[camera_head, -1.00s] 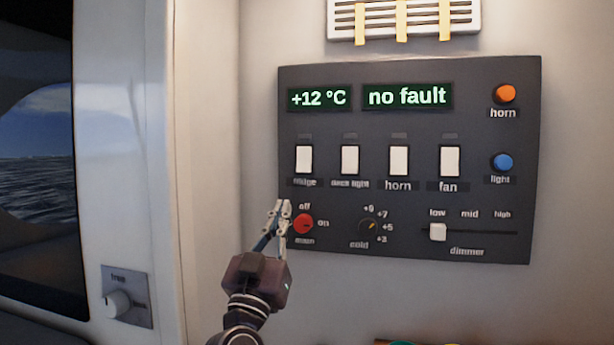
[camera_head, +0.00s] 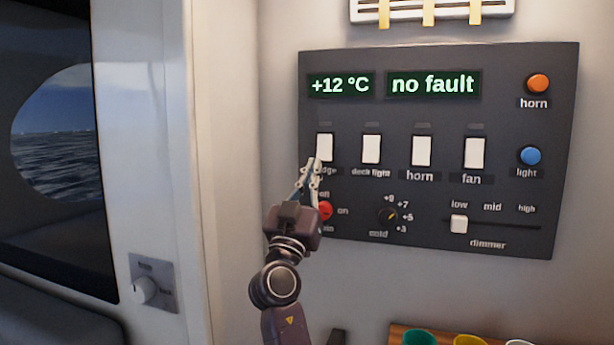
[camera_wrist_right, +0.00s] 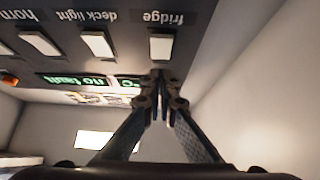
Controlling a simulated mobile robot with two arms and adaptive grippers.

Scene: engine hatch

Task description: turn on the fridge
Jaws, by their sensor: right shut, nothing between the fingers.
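The fridge switch (camera_head: 325,147) is a white rocker at the left end of the switch row on the dark panel (camera_head: 450,112). Its label is partly hidden by my right gripper (camera_head: 312,166). The gripper is shut and empty, its fingertips just below the fridge switch in the head view. The right wrist view shows the fridge switch (camera_wrist_right: 161,46) upside down, with the shut fingertips near it. I cannot tell whether they touch the panel. The display (camera_head: 340,85) reads +12 °C. The indicator above the fridge switch looks dark. My left gripper is not in view.
The deck light (camera_head: 371,149), horn (camera_head: 421,151) and fan (camera_head: 474,153) switches stand to the right. The red main knob (camera_head: 325,211) is partly behind my gripper. A cold dial (camera_head: 388,216) and dimmer slider (camera_head: 459,224) sit lower. Cups (camera_head: 470,340) stand at the bottom right.

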